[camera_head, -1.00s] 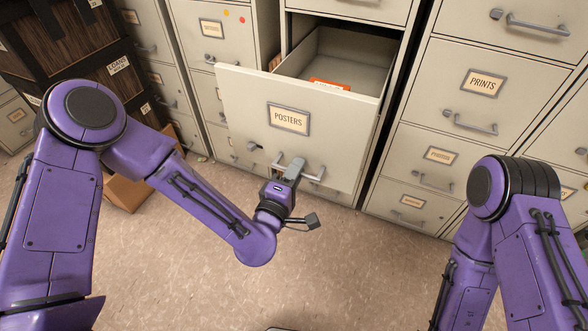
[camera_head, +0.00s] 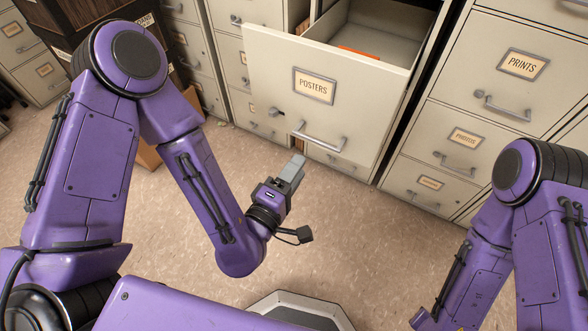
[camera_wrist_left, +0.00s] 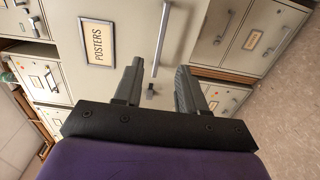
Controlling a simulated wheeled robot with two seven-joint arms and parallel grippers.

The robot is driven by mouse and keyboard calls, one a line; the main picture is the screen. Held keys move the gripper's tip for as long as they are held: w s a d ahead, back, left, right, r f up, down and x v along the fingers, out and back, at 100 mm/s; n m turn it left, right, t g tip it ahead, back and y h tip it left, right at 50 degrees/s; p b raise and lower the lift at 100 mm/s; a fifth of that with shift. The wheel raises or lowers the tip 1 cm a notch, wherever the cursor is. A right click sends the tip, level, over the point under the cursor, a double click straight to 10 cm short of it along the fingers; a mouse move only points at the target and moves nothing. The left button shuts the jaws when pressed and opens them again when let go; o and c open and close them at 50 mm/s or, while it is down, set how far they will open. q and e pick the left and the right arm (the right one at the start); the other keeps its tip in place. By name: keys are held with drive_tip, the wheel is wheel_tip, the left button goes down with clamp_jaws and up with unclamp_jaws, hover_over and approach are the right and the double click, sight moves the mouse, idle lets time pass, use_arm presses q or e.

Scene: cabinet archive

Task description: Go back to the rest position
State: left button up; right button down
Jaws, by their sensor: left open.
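The POSTERS drawer (camera_head: 330,100) stands pulled out of its cabinet, with an orange item (camera_head: 358,52) lying inside. My left gripper (camera_head: 294,165) is below and in front of the drawer, a little to the left of its handle (camera_head: 320,136). In the left wrist view, the left gripper (camera_wrist_left: 158,88) has its two fingers apart with nothing between them. The drawer handle (camera_wrist_left: 161,40) shows beyond the fingertips, clear of them. My right arm is at the right of the head view, but its gripper is outside the frame.
A cabinet with a PRINTS drawer (camera_head: 523,64) stands to the right, its drawers shut. Dark boxes (camera_head: 85,30) are stacked at the far left. A cardboard box (camera_head: 148,156) sits on the floor behind my left arm. The floor (camera_head: 350,225) in front is clear.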

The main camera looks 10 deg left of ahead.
use_arm(q)
drive_tip(key=shift+s+a, duration=0.1)
drive_tip(key=shift+s, duration=0.2)
